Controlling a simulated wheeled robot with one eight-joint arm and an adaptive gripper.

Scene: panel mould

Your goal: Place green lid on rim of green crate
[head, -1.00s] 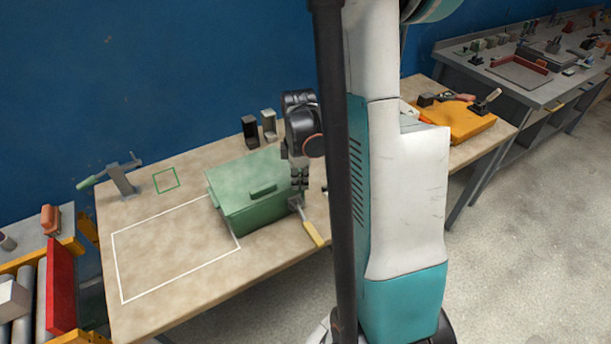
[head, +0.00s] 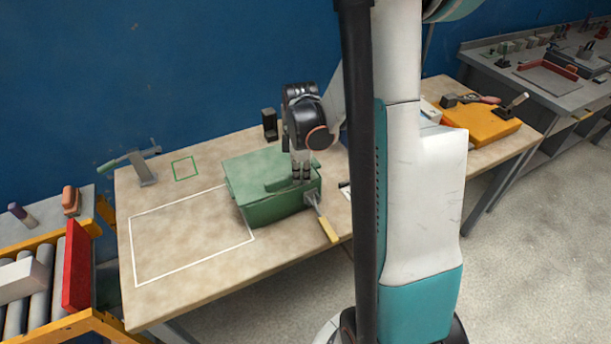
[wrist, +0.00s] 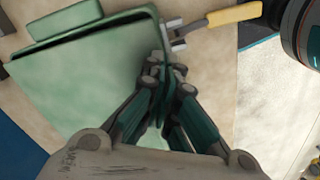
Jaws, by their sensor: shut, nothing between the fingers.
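The green lid (head: 255,170), with a raised green handle (head: 283,184) on top, lies over the green crate (head: 275,210) on the bench in the head view. It looks roughly flat, but I cannot tell whether it sits evenly on the rim all round. The lid (wrist: 95,80) fills much of the wrist view, with its handle (wrist: 85,18) at the upper left. My gripper (head: 301,181) points down at the right end of the lid. In the wrist view its fingers (wrist: 164,65) are together and empty, close to the lid's right edge; contact is unclear.
A yellow-handled tool (head: 324,222) lies against the crate's right end. A white outlined rectangle (head: 192,238) and a small green square (head: 185,168) mark clear bench left of the crate. A clamp (head: 143,168) and a dark bracket (head: 269,125) stand farther back.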

